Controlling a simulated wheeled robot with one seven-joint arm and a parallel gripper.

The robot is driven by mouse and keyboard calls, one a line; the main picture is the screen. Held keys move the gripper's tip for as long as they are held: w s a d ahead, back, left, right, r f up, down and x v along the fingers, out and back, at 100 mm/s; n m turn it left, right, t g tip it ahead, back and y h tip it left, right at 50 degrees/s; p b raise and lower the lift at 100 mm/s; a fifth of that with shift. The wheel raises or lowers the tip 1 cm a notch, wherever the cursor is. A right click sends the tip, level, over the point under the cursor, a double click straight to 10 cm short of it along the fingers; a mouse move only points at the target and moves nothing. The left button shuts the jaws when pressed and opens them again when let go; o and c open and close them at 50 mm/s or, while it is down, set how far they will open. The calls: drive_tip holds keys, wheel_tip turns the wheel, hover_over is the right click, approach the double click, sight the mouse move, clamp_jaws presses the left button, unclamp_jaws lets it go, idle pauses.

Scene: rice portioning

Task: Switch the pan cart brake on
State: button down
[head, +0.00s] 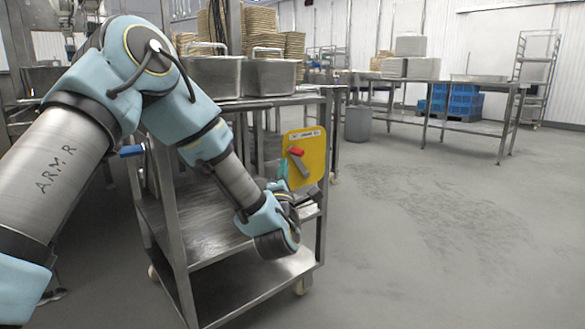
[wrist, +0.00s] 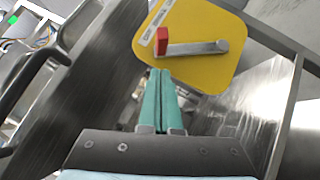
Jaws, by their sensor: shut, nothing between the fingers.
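The pan cart (head: 230,262) is a steel cart with several shelves. A yellow brake plate (head: 316,168) with a pale label strip is fixed at its right end. On the plate is a grey metal lever (head: 301,166) with a red tip (head: 296,151). In the wrist view the lever (wrist: 195,48) lies across the yellow plate (wrist: 205,75), its red end at the left. My gripper (wrist: 160,72) has teal fingers pressed together, empty, their tips just below the red end; contact cannot be told. In the head view my gripper (head: 283,170) is left of the plate, partly hidden by my wrist.
Lidded metal pans (head: 268,77) stand on the cart's top. The floor (head: 440,230) at the right is clear.

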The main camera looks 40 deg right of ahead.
drive_tip(key=shift+s+d+r, duration=0.1)
drive_tip(key=shift+d+r, duration=0.2)
drive_tip(key=shift+d, duration=0.35)
drive_tip(key=shift+s+d+r, duration=0.1)
drive_tip(key=shift+d+r, duration=0.2)
drive_tip(key=shift+d, duration=0.35)
drive_tip(key=shift+r, duration=0.1)
